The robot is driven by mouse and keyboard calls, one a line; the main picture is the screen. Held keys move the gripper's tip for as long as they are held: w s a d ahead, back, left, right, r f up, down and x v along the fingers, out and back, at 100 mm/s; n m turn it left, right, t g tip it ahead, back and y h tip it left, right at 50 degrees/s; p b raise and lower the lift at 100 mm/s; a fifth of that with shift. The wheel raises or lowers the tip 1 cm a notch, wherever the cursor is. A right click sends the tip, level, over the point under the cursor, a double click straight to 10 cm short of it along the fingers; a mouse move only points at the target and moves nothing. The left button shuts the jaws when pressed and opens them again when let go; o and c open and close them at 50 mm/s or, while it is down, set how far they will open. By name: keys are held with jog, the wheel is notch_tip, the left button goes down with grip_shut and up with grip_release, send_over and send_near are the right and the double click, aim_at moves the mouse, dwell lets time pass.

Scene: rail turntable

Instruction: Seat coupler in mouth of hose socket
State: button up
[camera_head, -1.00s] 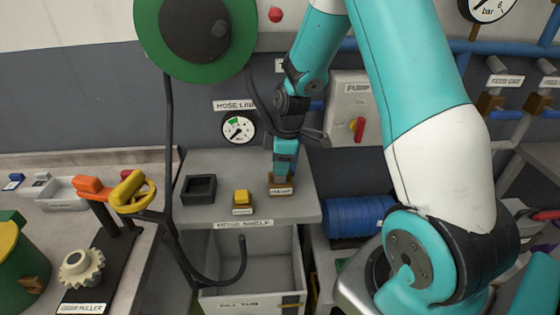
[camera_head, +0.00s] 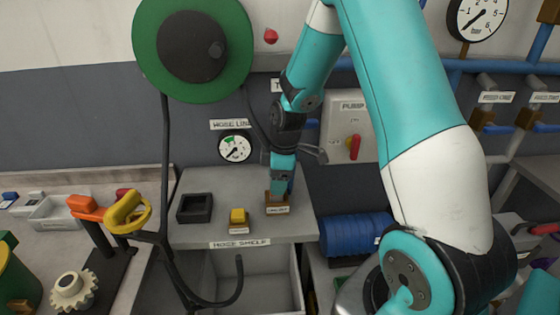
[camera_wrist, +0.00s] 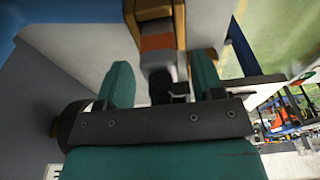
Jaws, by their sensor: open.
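My gripper (camera_head: 281,184) points down over a small brown labelled block (camera_head: 278,205) at the right of the hose shelf. In the wrist view, its two teal fingers (camera_wrist: 163,82) are open on either side of a grey part with an orange band (camera_wrist: 158,45), apparently the coupler, at the brown block (camera_wrist: 150,10). A gap shows between the fingers and this part. In the head view the gripper hides most of it. A black square open-topped holder (camera_head: 195,208), possibly the hose socket, stands at the shelf's left; I cannot tell for sure.
A yellow block (camera_head: 237,215) on a labelled base stands between holder and brown block on the hose shelf (camera_head: 215,234). A black hose (camera_head: 238,270) hangs before the grey tub (camera_head: 278,280). A yellow-handled orange tool (camera_head: 125,209) stands left. A blue drum (camera_head: 355,232) lies right.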

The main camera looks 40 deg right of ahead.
notch_tip(320, 180, up, 10)
jog(key=d+r+b, duration=0.1)
jog(key=s+a+r+m+y, duration=0.1)
jog(key=s+a+r, duration=0.1)
jog(key=s+a, duration=0.45)
jog(key=s+a+r+m, duration=0.1)
jog(key=s+a+r, duration=0.2)
jog(key=a, duration=0.6)
jog(key=s+a+m+y, duration=0.1)
jog(key=s+a, duration=0.3)
jog(key=s, duration=0.2)
jog(key=s+a+m+g, duration=0.1)
jog(key=s+a, duration=0.3)
jog(key=s, duration=0.2)
jog(key=shift+s+r+y, duration=0.35)
jog(key=shift+r+y, duration=0.05)
jog(key=shift+r, duration=0.05)
jog(key=shift+c, duration=0.3)
